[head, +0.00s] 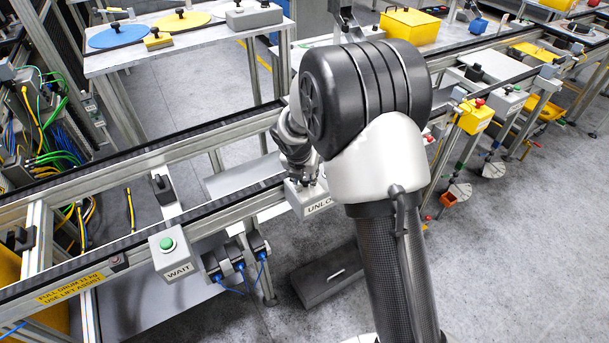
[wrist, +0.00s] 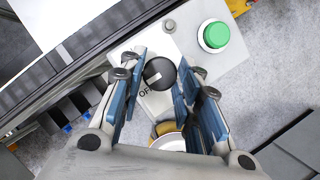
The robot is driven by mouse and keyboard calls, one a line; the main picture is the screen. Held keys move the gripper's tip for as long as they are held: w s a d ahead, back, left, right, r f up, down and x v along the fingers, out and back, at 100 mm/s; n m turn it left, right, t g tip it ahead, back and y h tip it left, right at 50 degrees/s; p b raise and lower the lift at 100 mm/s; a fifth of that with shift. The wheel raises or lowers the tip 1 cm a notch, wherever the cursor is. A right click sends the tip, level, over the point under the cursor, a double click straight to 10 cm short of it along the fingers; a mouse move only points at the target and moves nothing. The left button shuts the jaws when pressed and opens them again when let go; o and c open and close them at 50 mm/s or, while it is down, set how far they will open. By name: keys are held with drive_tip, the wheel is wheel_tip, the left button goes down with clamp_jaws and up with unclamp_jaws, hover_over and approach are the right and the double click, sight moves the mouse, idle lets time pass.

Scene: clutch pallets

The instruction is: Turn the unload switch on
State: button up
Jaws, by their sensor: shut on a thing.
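The unload box (head: 316,207) is light grey with a label partly hidden by my arm, reading "UNLO". In the wrist view its plate (wrist: 123,57) carries a round black switch knob (wrist: 162,68) with a white mark. The letters "OF" show beside the knob, and the mark lies on that side; the rest of the lettering is hidden. My gripper (wrist: 160,80) has its blue-padded fingers on both sides of the knob, shut on it. In the head view my gripper (head: 306,181) is down at the box, mostly hidden behind my arm.
A round yellow-and-white part (wrist: 169,142) is partly hidden between my fingers. A "WAIT" box (head: 174,256) with a green button stands to the left along the conveyor rail.

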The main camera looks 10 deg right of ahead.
drive_tip(key=shift+c, duration=0.8)
drive_tip(key=m+h, duration=0.1)
drive_tip(key=m, duration=0.2)
drive_tip(key=shift+a+r+g+p, duration=0.1)
drive_tip(key=shift+a+g+p, duration=0.05)
drive_tip(key=shift+g+p, duration=0.2)
drive_tip(key=m+p, duration=0.1)
drive_tip(key=m, duration=0.2)
drive_tip(key=shift+w+g+h+p, duration=0.15)
drive_tip(key=shift+g+h+p, duration=0.2)
drive_tip(key=shift+h, duration=0.05)
drive_tip(key=m+g+p, duration=0.1)
drive_tip(key=m, duration=0.2)
drive_tip(key=m+g+p, duration=0.1)
drive_tip(key=m+p, duration=0.1)
drive_tip(key=shift+w+a+m+h, duration=0.1)
drive_tip(key=shift+w+m+h, duration=0.1)
drive_tip(key=shift+m+h, duration=0.2)
